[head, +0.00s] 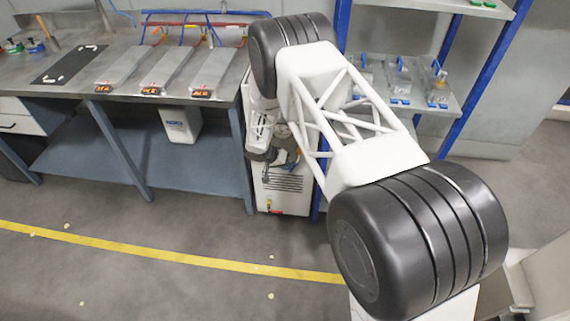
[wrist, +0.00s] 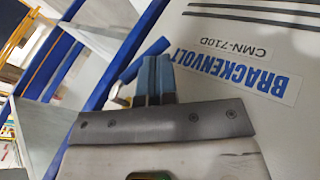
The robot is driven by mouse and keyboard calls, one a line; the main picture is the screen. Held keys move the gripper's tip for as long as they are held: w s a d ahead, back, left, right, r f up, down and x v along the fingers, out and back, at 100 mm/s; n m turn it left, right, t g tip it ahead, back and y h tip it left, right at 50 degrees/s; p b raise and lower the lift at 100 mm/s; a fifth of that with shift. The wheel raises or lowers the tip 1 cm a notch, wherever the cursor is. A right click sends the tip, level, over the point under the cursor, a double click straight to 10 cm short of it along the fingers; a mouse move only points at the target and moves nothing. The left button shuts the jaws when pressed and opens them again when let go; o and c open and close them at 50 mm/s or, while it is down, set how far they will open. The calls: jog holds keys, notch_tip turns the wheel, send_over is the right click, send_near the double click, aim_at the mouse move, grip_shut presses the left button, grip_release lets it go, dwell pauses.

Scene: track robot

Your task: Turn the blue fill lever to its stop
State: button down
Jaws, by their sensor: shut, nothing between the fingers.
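My gripper (wrist: 153,76) shows in the wrist view as two blue-grey fingers pressed together, with nothing between them. They point towards a pale cabinet face (wrist: 230,45) labelled BRACKENVOLT CMN-710D. The fingertips overlap the cabinet's left edge in the picture; I cannot tell whether they touch it. In the head view my own arm covers much of the middle and right, and I cannot make out the fingers clearly there.
In the head view, a steel workbench (head: 55,90) carries several grey trays, with blue and red pipes (head: 200,22) behind it. A blue-framed shelf rack (head: 475,75) holds small items. A white cabinet (head: 283,188) stands beside the bench.

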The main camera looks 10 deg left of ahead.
jog(key=shift+d+f+h, duration=0.55)
jog(key=shift+h, duration=0.55)
jog(key=shift+d+f, duration=0.15)
jog(key=shift+d, duration=0.05)
jog(key=shift+a, duration=0.15)
jog(key=s+a+r, duration=0.1)
jog(key=a+r, duration=0.4)
jog(key=a, duration=0.6)
jog(key=shift+s+a+r, duration=0.25)
jog(key=shift+a+r, duration=0.1)
jog(key=shift+r, duration=0.05)
